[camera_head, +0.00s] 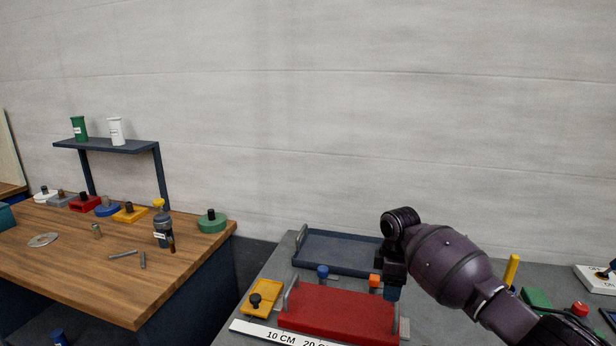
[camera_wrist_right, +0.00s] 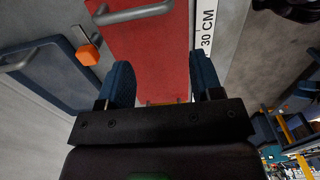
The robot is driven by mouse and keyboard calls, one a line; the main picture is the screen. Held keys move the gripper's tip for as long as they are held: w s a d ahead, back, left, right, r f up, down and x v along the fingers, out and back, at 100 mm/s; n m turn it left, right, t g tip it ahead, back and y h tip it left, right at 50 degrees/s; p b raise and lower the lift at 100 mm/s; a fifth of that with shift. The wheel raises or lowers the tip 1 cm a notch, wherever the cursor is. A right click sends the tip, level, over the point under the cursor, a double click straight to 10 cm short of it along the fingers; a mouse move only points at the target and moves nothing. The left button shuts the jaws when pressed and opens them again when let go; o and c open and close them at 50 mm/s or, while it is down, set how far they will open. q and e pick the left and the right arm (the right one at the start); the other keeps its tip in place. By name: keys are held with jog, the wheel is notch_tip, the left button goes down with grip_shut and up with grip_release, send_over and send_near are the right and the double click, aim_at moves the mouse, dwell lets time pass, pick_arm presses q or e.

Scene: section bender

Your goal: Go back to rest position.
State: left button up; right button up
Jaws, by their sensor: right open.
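My right gripper (camera_head: 392,290) is above the right end of the red block (camera_head: 325,310) on the grey bench, with its arm coming in from the right. In the right wrist view its two blue fingers (camera_wrist_right: 165,88) are apart, with nothing held between them. The red block with its grey handle (camera_wrist_right: 135,12) lies beyond the fingers in that view. I cannot tell from these frames whether the fingers touch it. An orange-topped post (camera_head: 375,281) stands close to the gripper's left. My left gripper is not in view.
A dark blue tray (camera_head: 340,252) lies behind the red block. A ruler strip (camera_head: 275,334) runs along its front, and a yellow block (camera_head: 260,298) is at its left. A wooden table (camera_head: 90,262) holds several parts.

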jog(key=w+a+r+m+t+y, duration=0.4)
jog(key=w+a+r+m+t, duration=0.15)
jog(key=a+r+t, duration=0.35)
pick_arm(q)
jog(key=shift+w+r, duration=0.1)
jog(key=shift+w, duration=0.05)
pick_arm(e)
jog(key=s+d+f+m+t+h, duration=0.1)
jog(key=s+d+f+m, duration=0.1)
jog(key=s+d+f, duration=0.3)
jog(key=s+d+f+m+t+h, duration=0.1)
jog(key=s+d+f+m, duration=0.2)
jog(key=s+f, duration=1)
jog(key=s+d+f+m+h, duration=0.2)
jog(key=s+d+f, duration=0.6)
jog(key=s, duration=1.6)
jog(key=shift+s+d+f+m+t, duration=0.3)
jog(key=shift+f+m+t, duration=0.1)
jog(key=shift+f+m, duration=0.4)
